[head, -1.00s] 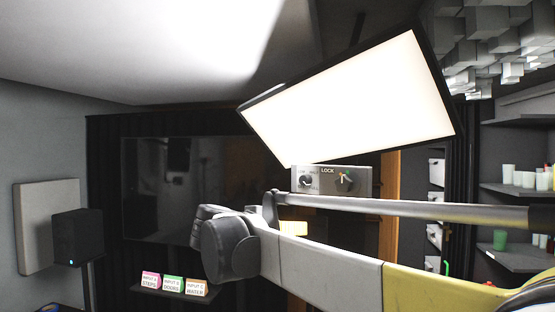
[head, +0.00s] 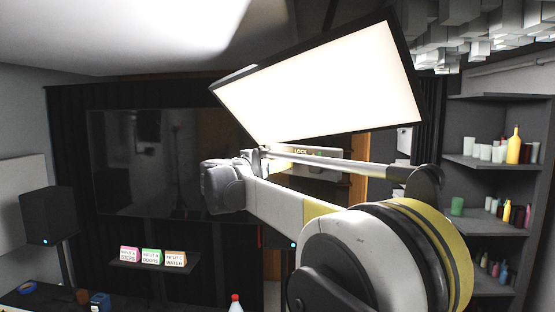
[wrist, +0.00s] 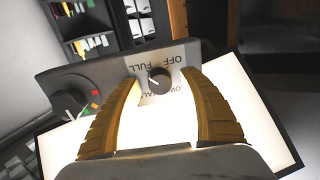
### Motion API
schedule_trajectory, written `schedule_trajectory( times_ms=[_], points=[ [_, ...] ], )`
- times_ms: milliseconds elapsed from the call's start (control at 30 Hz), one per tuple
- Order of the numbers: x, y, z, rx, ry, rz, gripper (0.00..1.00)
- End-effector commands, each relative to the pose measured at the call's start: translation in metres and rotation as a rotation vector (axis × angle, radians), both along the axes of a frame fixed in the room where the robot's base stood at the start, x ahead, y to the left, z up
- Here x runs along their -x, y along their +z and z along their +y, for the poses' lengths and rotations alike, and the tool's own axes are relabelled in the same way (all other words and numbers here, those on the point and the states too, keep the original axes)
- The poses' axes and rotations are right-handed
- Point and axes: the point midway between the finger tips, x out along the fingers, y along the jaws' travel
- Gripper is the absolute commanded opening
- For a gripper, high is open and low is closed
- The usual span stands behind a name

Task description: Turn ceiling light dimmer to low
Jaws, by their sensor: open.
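The ceiling light (head: 320,85) glows bright white in its black frame. Its grey control panel (head: 333,155) hangs at the lower edge, mostly hidden behind my arm in the head view. In the wrist view the panel (wrist: 100,72) appears upside down. The dark round dimmer knob (wrist: 159,83) has a white pointer and labels around it, OFF and FULL among them. Which label the pointer meets is hard to tell. My gripper (wrist: 160,76) is open, with one yellow-brown finger on each side of the knob. Gaps show between fingers and knob; their depth is unclear.
A second knob (wrist: 72,104), with red and green marks, sits beside the dimmer knob on the panel. Shelves (head: 490,165) with cups and bottles stand at right. A speaker (head: 50,215) and a dark screen (head: 150,160) are at left.

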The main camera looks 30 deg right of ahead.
Motion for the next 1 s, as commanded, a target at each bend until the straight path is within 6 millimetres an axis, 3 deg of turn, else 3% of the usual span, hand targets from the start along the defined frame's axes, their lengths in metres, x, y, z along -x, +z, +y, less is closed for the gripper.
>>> schedule_trajectory(
  times_ms=[300,333,500,1000],
  points=[
    [-0.0017,-0.0002,-0.0036,0.000,0.000,0.000,0.51],
    [-0.0017,-0.0002,-0.0036,0.000,0.000,0.000,0.46],
    [-0.0016,-0.0002,-0.0034,0.000,0.000,0.000,0.00],
    [-0.0017,0.0002,-0.0035,0.032,0.000,0.065,0.00]
  ],
)
